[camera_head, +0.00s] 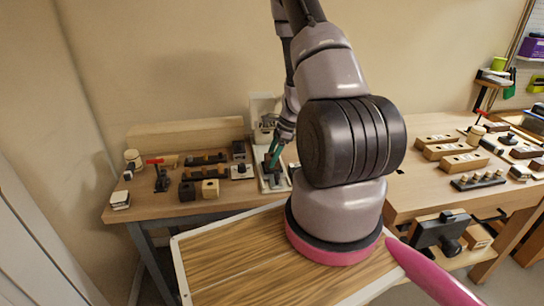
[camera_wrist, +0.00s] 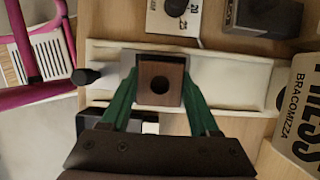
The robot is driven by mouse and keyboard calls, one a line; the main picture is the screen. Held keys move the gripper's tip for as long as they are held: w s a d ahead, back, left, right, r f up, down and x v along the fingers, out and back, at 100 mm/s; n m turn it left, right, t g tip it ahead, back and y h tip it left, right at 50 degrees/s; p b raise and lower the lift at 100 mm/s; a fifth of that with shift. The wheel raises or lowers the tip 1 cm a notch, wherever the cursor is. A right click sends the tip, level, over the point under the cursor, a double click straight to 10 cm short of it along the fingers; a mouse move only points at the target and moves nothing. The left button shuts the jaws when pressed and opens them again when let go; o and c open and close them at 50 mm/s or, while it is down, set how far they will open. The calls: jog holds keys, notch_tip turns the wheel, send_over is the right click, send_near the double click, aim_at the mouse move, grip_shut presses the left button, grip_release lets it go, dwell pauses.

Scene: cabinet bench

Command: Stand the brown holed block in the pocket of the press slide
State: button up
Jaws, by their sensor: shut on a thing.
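In the head view my gripper (camera_head: 275,152) is low over the white press base (camera_head: 265,186); the block is too small to make out there.
A black knob (camera_wrist: 86,77) is at the slide's left end. A white numbered block (camera_wrist: 175,20) and a dark block (camera_wrist: 262,16) lie beyond the slide. A lettered plate (camera_wrist: 300,115) is at right. Several blocks and tools crowd the bench (camera_head: 150,212) left of the press.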

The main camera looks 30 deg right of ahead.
jog(key=shift+f, duration=0.6)
dwell(0.9)
jog(key=o, duration=1.5)
jog(key=shift+s, duration=0.1)
jog(key=shift+c, duration=0.2)
jog(key=shift+v, duration=3.5)
